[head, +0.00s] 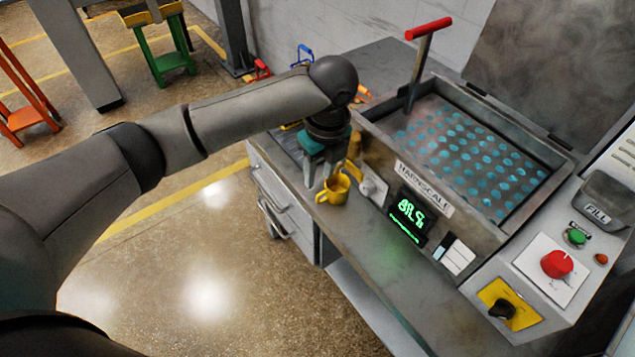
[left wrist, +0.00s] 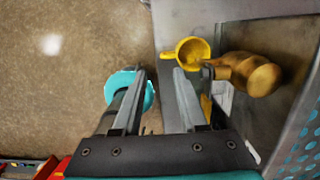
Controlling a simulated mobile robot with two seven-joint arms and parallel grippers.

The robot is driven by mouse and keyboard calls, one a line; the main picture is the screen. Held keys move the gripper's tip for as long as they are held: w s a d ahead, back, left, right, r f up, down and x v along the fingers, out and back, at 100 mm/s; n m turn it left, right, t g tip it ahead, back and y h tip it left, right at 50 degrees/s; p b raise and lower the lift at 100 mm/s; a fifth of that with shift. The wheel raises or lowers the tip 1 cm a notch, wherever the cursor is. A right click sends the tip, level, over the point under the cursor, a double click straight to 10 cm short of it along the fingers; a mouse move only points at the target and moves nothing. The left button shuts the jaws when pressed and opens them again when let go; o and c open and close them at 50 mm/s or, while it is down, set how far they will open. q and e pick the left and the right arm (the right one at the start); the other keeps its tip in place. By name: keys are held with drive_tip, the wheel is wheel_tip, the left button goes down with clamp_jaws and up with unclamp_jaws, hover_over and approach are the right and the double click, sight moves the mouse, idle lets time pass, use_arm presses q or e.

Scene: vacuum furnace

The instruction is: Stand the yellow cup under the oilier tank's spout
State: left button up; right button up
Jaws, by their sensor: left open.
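The yellow cup (head: 333,190) stands upright on the grey bench ledge, in front of the tank (head: 480,215). In the left wrist view the cup (left wrist: 190,54) shows its open mouth beside the brass spout (left wrist: 250,73). The spout (head: 355,146) is partly hidden behind my left gripper in the head view. My left gripper (head: 317,174) is open and points down just left of the cup. In the left wrist view the gap between its fingers (left wrist: 157,76) holds nothing, and the cup lies beyond the right fingertip. My right gripper is in neither view.
The tank has an open lid (head: 555,70), a red-handled lever (head: 425,45) and a lit green display (head: 408,215). A control panel with a red knob (head: 556,264) is at the right. The ledge drops off to the floor close left of the cup.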

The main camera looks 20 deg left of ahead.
use_arm(q)
drive_tip(key=shift+s+d+r, duration=0.1)
drive_tip(key=shift+d+r, duration=0.05)
drive_tip(key=shift+r, duration=1.3)
